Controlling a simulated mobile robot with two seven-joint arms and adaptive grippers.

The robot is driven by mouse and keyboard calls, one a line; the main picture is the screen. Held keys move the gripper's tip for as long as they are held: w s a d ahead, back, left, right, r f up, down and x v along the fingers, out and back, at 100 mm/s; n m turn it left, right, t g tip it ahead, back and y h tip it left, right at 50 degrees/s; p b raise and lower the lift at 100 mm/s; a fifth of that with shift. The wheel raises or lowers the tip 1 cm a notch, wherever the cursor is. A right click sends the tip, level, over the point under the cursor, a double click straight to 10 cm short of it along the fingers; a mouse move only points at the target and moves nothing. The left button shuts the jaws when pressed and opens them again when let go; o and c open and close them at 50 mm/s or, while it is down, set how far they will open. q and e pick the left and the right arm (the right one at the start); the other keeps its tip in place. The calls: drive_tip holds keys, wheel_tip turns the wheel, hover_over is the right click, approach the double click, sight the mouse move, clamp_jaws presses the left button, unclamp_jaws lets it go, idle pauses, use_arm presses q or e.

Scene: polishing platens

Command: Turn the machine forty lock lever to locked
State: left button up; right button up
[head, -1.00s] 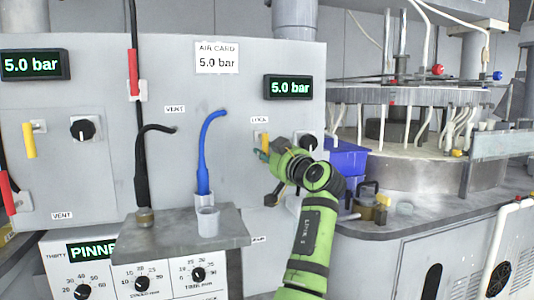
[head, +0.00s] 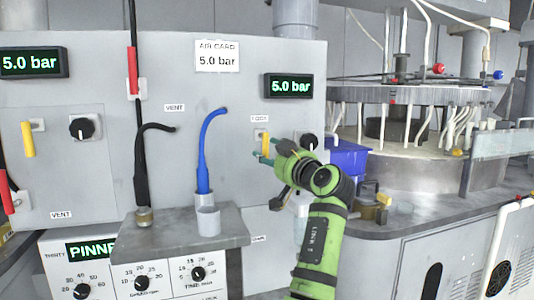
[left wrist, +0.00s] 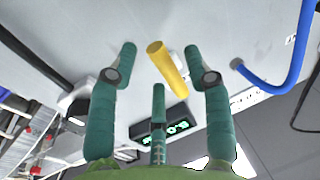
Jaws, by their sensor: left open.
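The yellow lock lever (head: 265,142) hangs from a small plate under the LOCK label on the grey panel, with its handle pointing down. My left gripper (head: 266,152), green with teal fingers, is at the lever's lower part in the head view and partly covers that area. In the left wrist view the yellow lever (left wrist: 168,68) lies between the spread fingertips of the gripper (left wrist: 161,52). The fingers are open, and I see no clear contact with the lever. My right gripper is not in view.
A black knob (head: 308,142) sits just right of the lever. A blue hose (head: 204,155) stands to the left, above a grey shelf (head: 180,240). A blue box (head: 347,158) is behind my arm. Another yellow lever (head: 28,139) is at the far left.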

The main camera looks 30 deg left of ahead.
use_arm(q)
drive_tip(key=v, duration=0.9)
drive_tip(key=shift+s+d, duration=0.2)
drive_tip(key=shift+d, duration=0.1)
